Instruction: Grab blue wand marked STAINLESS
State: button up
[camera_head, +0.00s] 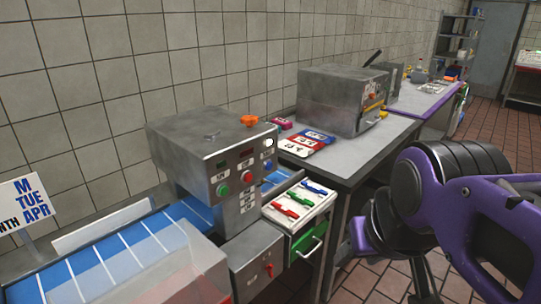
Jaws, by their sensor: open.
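A slim blue wand-like piece (314,187) lies on top of a white tray (310,212), beside the conveyor machine. A green piece (299,199) and a red piece (287,212) lie in front of it on the same tray. Any lettering on these pieces is too small to read, so I cannot confirm the word STAINLESS. My purple and black arm fills the right side of the view, apart from the tray. I cannot make out my gripper's fingertips, and nothing of mine touches the pieces.
A grey control box (215,155) with coloured buttons stands left of the tray, over a blue conveyor belt (110,265). A green drawer (307,241) sits under the tray. A steel table (365,150) behind carries a metal machine (335,98). Tiled floor (365,280) shows at the lower right.

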aim_at(313, 188)
jog(key=i+l, duration=0.15)
jog(key=i, duration=0.3)
jog(key=i+l, duration=0.2)
jog(key=i, duration=0.25)
